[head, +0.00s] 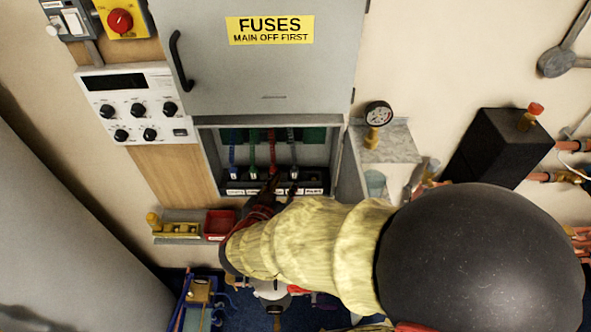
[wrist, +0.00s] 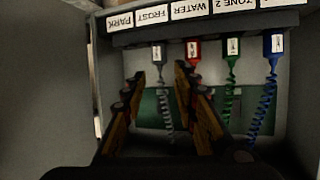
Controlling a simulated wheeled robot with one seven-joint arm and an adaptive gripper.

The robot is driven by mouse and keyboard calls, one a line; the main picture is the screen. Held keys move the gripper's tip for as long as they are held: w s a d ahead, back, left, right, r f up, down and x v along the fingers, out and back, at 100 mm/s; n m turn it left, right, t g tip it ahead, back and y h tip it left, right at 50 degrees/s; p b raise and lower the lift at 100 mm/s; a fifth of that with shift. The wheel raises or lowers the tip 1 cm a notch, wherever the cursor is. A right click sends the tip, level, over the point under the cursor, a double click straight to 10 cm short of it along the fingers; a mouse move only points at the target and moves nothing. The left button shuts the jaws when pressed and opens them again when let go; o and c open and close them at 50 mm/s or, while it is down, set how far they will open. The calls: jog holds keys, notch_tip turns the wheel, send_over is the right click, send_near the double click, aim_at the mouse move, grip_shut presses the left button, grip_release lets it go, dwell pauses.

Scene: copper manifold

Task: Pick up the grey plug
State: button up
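The grey plug (wrist: 158,53) sits in the dark socket strip (wrist: 210,32) in the wrist view, with a grey coiled cord (wrist: 165,112). It is the leftmost of the row there and the rightmost in the head view (head: 293,172). My gripper (wrist: 159,72) is open, its two fingers apart and pointing toward the strip. In the wrist view the grey plug appears between the fingertips and beyond them. I cannot tell whether a finger touches it. In the head view my gripper (head: 283,184) is inside the cabinet opening, and my arm hides part of it.
Red (wrist: 194,50), green (wrist: 232,48) and blue (wrist: 274,45) plugs stand beside the grey one; the red is close to one finger. Cabinet walls (head: 210,160) enclose the opening. A red bin (head: 219,224) and a pressure gauge (head: 377,114) are nearby.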

aim_at(293, 172)
jog(key=b+x, duration=0.1)
jog(key=x, duration=0.1)
jog(key=shift+w+f, duration=0.25)
jog(key=shift+w, duration=0.05)
jog(key=b+x, duration=0.1)
jog(key=x, duration=0.1)
jog(key=b+x, duration=0.1)
jog(key=x, duration=0.1)
jog(key=shift+d+f, duration=0.2)
jog(key=shift+f, duration=0.15)
jog(key=shift+w+d+f, duration=0.1)
jog(key=shift+w, duration=0.25)
jog(key=c, duration=0.3)
jog(key=c, duration=0.4)
grip_shut()
